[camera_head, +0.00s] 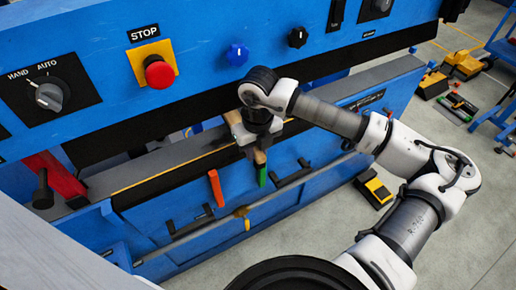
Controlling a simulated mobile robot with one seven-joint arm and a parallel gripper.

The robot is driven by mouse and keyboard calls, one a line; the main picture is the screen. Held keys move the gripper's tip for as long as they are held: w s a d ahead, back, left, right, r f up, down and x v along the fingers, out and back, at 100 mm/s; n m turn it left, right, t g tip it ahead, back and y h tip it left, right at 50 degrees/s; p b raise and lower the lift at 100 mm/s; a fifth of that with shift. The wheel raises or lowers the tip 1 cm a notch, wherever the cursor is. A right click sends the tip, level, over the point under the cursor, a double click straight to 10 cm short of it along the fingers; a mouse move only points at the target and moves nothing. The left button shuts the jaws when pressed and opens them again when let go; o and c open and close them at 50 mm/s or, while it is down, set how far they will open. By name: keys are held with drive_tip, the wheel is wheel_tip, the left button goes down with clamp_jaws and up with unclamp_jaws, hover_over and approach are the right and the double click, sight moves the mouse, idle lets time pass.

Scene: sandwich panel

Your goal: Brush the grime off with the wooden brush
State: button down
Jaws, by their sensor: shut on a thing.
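My gripper (254,144) is low over the grey ledge at the front of the blue machine, pointing down. It is shut on the wooden brush (260,157), of which a small tan part shows below the fingers. The gripper and wrist hide most of the brush, and I cannot tell whether its bristles touch the surface. No grime can be made out clearly; the area behind and under the gripper is hidden.
The blue panel above carries a red STOP button (159,72), a HAND/AUTO switch (49,96), a blue knob (237,54) and a black knob (297,38). A red lever (55,175) stands at left. Orange (216,188) and green (262,168) handles hang below the ledge.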

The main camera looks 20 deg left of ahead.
drive_tip(key=shift+s+a+b, duration=0.4)
drive_tip(key=shift+s+a, duration=0.25)
drive_tip(key=shift+s, duration=0.25)
drive_tip(key=shift+s+a+b, duration=0.4)
drive_tip(key=shift+s+a, duration=0.25)
drive_tip(key=shift+s, duration=0.2)
drive_tip(key=shift+a, duration=0.1)
drive_tip(key=shift+s+a+f+b, duration=0.1)
drive_tip(key=shift+s+a+b, duration=0.45)
drive_tip(key=shift+s, duration=0.3)
drive_tip(key=shift+s+a+b, duration=0.4)
drive_tip(key=shift+s+a, duration=0.25)
drive_tip(key=shift+s, duration=0.2)
drive_tip(key=shift+s+a+b, duration=0.85)
drive_tip(key=shift+s+a, duration=0.55)
drive_tip(key=shift+s, duration=0.3)
